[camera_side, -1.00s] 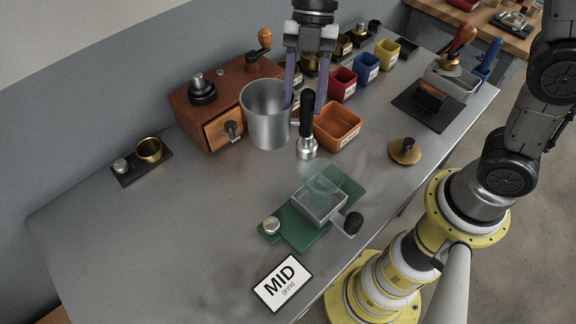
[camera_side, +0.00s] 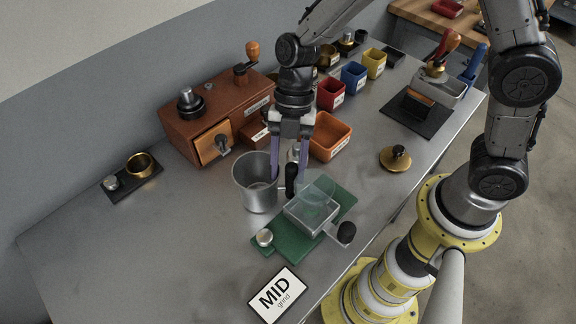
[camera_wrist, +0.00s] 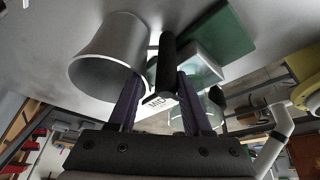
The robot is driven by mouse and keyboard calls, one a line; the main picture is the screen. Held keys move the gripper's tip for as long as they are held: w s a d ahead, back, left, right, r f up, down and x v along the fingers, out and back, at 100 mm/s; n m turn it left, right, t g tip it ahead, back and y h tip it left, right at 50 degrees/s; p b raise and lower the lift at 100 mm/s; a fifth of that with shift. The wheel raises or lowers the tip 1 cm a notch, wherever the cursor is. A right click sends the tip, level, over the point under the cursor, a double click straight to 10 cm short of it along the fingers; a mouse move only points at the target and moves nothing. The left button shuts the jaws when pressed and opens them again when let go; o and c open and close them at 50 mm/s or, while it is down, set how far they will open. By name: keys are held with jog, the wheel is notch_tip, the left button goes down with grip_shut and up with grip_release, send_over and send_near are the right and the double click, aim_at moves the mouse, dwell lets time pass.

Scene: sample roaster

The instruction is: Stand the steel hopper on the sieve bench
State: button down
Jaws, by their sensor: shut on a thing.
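The steel hopper (camera_side: 256,187) is a grey open-topped cup with a black side handle (camera_side: 291,180). My gripper (camera_side: 289,172) points down and is shut on the handle, with one purple finger at each side. In the wrist view the hopper (camera_wrist: 108,58) is left of the fingers and the handle (camera_wrist: 166,62) rises between them. The hopper looks upright, beside a green-based device (camera_side: 282,238). That device, which may be the sieve bench, carries a clear-topped box, a silver knob and a black knob. I cannot tell if the hopper's bottom touches the steel worktop.
A wooden grinder box (camera_side: 215,118) stands behind left. An orange tray (camera_side: 330,138) and coloured bins are behind right. A brass-coloured lid (camera_side: 395,159) lies to the right. A MID grind card (camera_side: 276,297) is at the front. The worktop (camera_side: 150,240) is clear at front left.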

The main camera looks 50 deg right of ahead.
jog(key=shift+f, duration=0.25)
jog(key=shift+c, duration=1.6)
grip_release()
jog(key=shift+r, duration=0.1)
jog(key=v, duration=1.2)
jog(key=s+d+r+m+t+h, duration=0.2)
jog(key=s+d+m, duration=0.5)
jog(key=m, duration=0.5)
jog(key=s+d+r+m+t+h, duration=0.1)
jog(key=s+d+r+m+t, duration=0.3)
jog(key=m, duration=0.9)
jog(key=shift+s+d+t+h, duration=0.4)
jog(key=shift+s+d+t, duration=0.7)
jog(key=shift+s+d, duration=1.25)
jog(key=shift+s+a, duration=0.1)
jog(key=shift+a, duration=0.05)
